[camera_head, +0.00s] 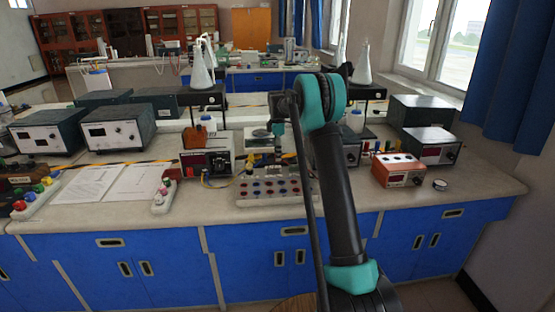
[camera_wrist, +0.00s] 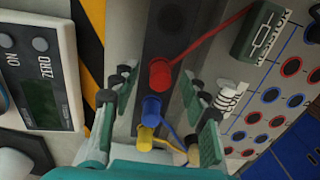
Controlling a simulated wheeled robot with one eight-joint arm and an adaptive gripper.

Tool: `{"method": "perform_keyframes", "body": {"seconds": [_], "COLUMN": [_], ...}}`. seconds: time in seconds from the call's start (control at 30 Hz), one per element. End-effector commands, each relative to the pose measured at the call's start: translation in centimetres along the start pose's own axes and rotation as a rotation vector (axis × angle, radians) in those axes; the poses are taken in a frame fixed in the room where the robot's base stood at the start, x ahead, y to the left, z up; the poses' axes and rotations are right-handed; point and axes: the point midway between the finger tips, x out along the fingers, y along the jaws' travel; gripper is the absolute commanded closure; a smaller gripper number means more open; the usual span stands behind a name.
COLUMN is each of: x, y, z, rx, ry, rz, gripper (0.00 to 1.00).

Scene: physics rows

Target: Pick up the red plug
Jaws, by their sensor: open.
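The red plug (camera_wrist: 160,76) shows in the wrist view, in a dark strip, with a red lead running to the upper right. A blue plug (camera_wrist: 152,107) and a yellow plug (camera_wrist: 146,138) are below it in the picture. My gripper (camera_wrist: 157,85) is open, with one finger on each side of the red plug. I see a gap between the plug and each finger, and nothing is held. I cannot tell its height above the plug. In the head view I cannot pick out the red plug, and my arm covers part of that area.
A meter with a screen (camera_wrist: 50,100) is left in the wrist view. A socket board (camera_wrist: 270,110) is on the right, with a green component block (camera_wrist: 258,32) above it. In the head view, instruments crowd the bench (camera_head: 110,212), and a red-fronted box (camera_head: 398,171) stands right.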

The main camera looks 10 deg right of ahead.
Motion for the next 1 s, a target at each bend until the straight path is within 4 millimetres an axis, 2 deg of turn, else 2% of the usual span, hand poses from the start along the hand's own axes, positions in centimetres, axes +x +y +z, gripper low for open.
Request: {"method": "perform_keyframes", "body": {"seconds": [0.1,0.3,0.67,1.0], "x": [1.08,1.13,1.10,0.81], "y": [-0.01,-0.01,-0.02,-0.02], "z": [-0.01,-0.01,-0.01,-0.01], "rx": [0.000,0.000,0.000,0.000], "ry": [0.000,0.000,0.000,0.000], "rz": [0.000,0.000,0.000,0.000], "gripper": [0.55,0.55,0.99,1.00]}}
